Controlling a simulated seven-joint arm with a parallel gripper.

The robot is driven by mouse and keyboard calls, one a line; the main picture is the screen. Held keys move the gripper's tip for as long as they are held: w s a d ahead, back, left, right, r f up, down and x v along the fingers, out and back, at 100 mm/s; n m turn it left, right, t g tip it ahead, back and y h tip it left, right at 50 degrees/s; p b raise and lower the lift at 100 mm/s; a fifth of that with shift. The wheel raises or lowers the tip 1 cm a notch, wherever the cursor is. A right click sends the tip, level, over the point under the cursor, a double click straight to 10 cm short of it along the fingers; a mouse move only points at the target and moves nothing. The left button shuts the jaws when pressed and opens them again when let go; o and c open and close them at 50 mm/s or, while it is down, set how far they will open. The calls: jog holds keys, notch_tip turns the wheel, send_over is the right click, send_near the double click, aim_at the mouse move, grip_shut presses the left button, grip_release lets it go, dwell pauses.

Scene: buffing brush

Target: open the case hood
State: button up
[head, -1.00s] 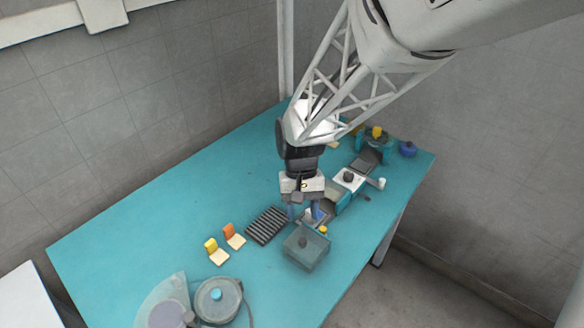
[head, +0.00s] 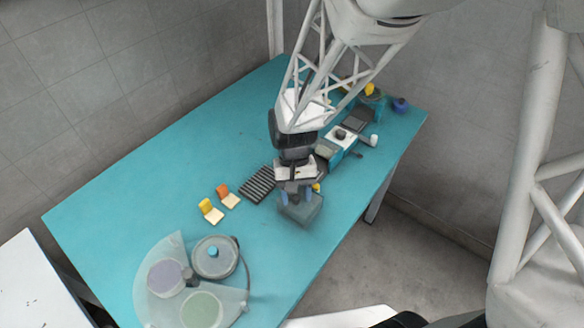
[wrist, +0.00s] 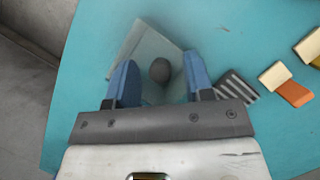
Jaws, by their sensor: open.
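The case hood (head: 301,213) is a see-through grey box cover near the table's front right edge, partly hidden under my gripper in the head view. In the wrist view the hood (wrist: 145,44) lies below the jaws, with a dark round knob (wrist: 160,70) on it. My gripper (head: 297,195) is right above the hood, pointing down. In the wrist view its two blue fingers (wrist: 160,80) are spread open, one on each side of the knob, with gaps on both sides. I cannot tell whether the fingertips are down at knob height. The hood looks closed.
A dark ribbed rack (head: 258,184) and two small yellow and orange brushes (head: 211,211) lie left of the hood. A teal machine (head: 340,146) is behind. The table's left half is clear.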

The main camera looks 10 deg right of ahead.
grip_shut()
jog(key=shift+s+a, duration=2.45)
jog(key=shift+a, duration=0.05)
grip_release()
jog(key=shift+r, duration=0.1)
jog(key=v, duration=0.7)
jog(key=shift+w+r, duration=0.2)
jog(key=shift+r, duration=0.1)
